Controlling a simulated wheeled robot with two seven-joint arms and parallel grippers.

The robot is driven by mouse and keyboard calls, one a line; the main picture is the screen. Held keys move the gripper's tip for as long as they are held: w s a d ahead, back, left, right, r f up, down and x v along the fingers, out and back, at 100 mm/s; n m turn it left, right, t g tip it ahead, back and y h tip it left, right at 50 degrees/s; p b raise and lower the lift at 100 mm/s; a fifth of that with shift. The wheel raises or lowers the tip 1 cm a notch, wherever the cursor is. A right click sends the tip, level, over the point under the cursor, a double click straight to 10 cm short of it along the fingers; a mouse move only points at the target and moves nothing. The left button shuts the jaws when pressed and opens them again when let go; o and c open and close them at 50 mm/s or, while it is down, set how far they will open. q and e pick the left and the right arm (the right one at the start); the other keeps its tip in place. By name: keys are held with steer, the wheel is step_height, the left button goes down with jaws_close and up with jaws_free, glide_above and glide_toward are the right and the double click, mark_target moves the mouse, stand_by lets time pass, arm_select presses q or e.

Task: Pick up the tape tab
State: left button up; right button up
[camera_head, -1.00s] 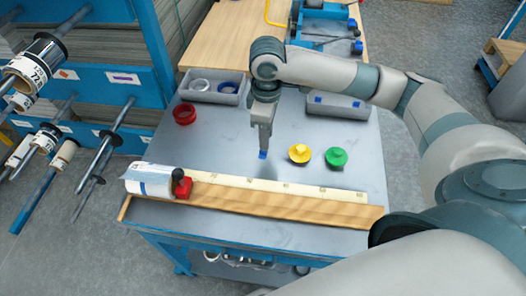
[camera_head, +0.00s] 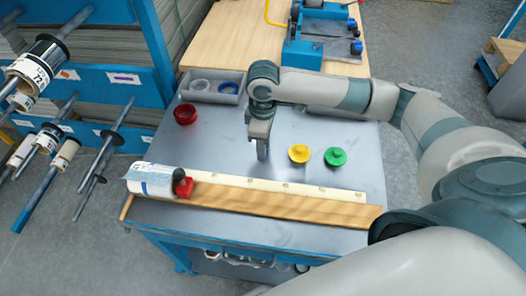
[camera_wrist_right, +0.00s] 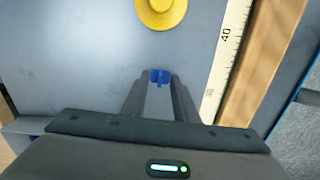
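The blue tape tab (camera_wrist_right: 160,76) shows in the right wrist view as a small piece with a narrow upright middle part. It is between my right gripper's fingertips. My right gripper (camera_head: 262,157) points down at the grey table top, behind the ruler. In the wrist view its fingers look apart, one on each side of the tab; I cannot tell whether they touch it. In the head view the tab is hidden by the fingers. My left gripper is not in view.
A yellow knob (camera_head: 299,154) and a green knob (camera_head: 335,157) stand right of the gripper. A ruler strip (camera_head: 300,189) and a film roll (camera_head: 150,181) with a red-based block (camera_head: 185,187) lie in front. A grey bin (camera_head: 228,98) stands behind.

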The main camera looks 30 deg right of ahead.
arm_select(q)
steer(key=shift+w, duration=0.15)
arm_select(e)
jaws_close()
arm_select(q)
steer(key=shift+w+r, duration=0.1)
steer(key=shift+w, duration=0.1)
